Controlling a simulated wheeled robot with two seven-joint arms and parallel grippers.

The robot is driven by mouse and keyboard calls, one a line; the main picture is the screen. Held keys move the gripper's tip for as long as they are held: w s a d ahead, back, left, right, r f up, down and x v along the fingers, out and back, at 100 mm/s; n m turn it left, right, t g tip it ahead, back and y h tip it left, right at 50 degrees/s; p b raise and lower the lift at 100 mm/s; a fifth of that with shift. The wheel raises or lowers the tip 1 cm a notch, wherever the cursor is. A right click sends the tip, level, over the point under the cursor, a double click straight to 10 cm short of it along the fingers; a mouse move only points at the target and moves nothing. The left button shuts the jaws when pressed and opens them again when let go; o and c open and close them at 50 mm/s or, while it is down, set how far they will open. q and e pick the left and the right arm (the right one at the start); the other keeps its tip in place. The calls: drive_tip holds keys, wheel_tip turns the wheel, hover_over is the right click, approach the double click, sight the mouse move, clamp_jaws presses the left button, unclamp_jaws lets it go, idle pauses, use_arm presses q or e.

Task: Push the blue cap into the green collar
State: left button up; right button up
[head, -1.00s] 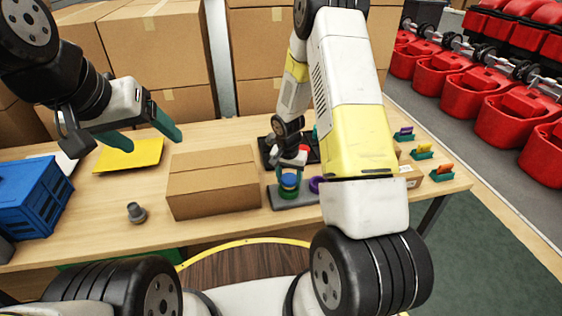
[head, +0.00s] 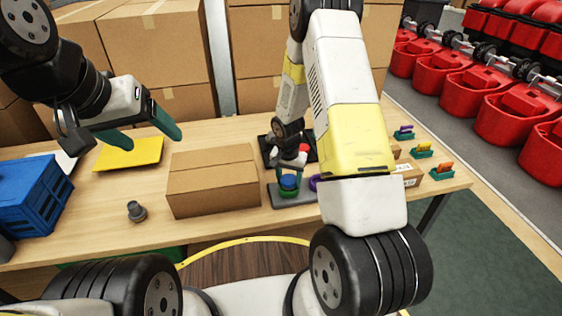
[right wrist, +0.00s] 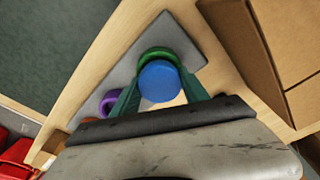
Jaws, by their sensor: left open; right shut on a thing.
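The blue cap (head: 289,182) is between the green fingers of my right gripper (head: 290,174), which is shut on it. The green collar (head: 291,194) stands on a grey base plate (head: 300,204), directly under the cap. In the right wrist view the round blue cap (right wrist: 159,82) overlaps the near edge of the green collar (right wrist: 158,52); I cannot tell whether they touch or how deep the cap sits. My left gripper (head: 148,139) is open and empty, above the table near a yellow tray (head: 130,154).
A purple ring (right wrist: 109,102) is beside the green collar on the plate. A closed cardboard box (head: 214,186) stands left of the plate. A blue crate (head: 35,198) and a grey knob-like part (head: 136,211) are further left. Small coloured parts in green holders (head: 441,172) stand at the right.

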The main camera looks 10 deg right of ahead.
drive_tip(key=shift+s+f, duration=0.15)
drive_tip(key=shift+f, duration=0.1)
idle(0.6)
